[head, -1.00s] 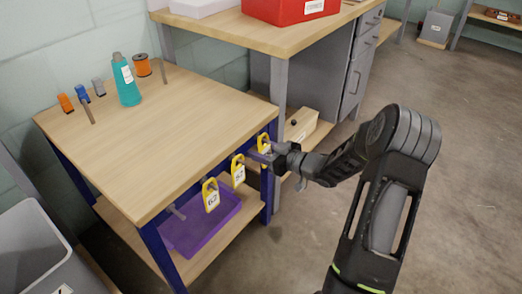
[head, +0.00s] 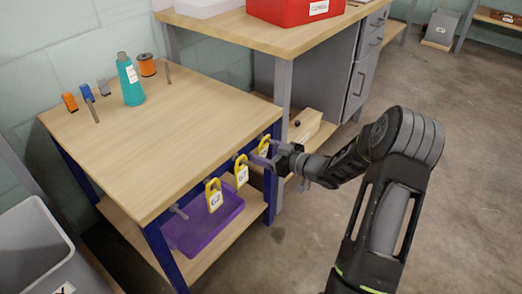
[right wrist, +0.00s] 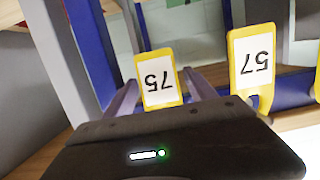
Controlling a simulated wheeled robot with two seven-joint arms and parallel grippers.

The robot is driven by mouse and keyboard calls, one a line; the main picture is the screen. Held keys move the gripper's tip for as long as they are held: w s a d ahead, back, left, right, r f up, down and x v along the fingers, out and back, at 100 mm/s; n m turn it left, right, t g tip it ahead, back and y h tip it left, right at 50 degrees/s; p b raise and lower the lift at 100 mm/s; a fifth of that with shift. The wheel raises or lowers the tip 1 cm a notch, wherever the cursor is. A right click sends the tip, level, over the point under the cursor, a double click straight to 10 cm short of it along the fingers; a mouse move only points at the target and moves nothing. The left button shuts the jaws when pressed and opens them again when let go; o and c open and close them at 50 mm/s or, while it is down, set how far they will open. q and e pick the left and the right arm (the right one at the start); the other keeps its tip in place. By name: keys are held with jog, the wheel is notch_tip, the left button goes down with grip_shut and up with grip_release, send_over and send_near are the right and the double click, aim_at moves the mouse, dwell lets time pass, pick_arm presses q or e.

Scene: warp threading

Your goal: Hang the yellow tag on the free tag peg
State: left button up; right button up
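Three yellow tags with white number labels hang along the workbench's front edge in the head view: a near tag (head: 214,197), a middle tag (head: 241,172) and a far tag (head: 264,146). A bare grey peg (head: 179,211) sticks out left of the near tag. My right gripper (head: 262,158) is at the far tag. In the right wrist view, this tag (right wrist: 160,82) shows upside down between my right gripper's (right wrist: 161,80) spread fingers. Any contact is unclear. Another tag (right wrist: 253,58) hangs to its right there. My left gripper is not in view.
The wooden workbench (head: 150,130) has blue legs and holds a teal bottle (head: 130,82), an orange spool (head: 147,65) and small clips at the back. A purple bin (head: 205,228) sits on its lower shelf. A grey bin (head: 35,255) stands left. Floor at right is clear.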

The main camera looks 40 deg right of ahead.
jog(key=shift+o, duration=0.3)
jog(key=p+v, duration=0.2)
jog(key=v, duration=0.4)
jog(key=shift+s+d+r, duration=0.15)
jog(key=shift+s+r, duration=0.05)
jog(key=shift+s, duration=0.15)
jog(key=shift+s+d+p, duration=0.1)
jog(key=shift+s+p, duration=0.2)
jog(key=shift+s, duration=0.2)
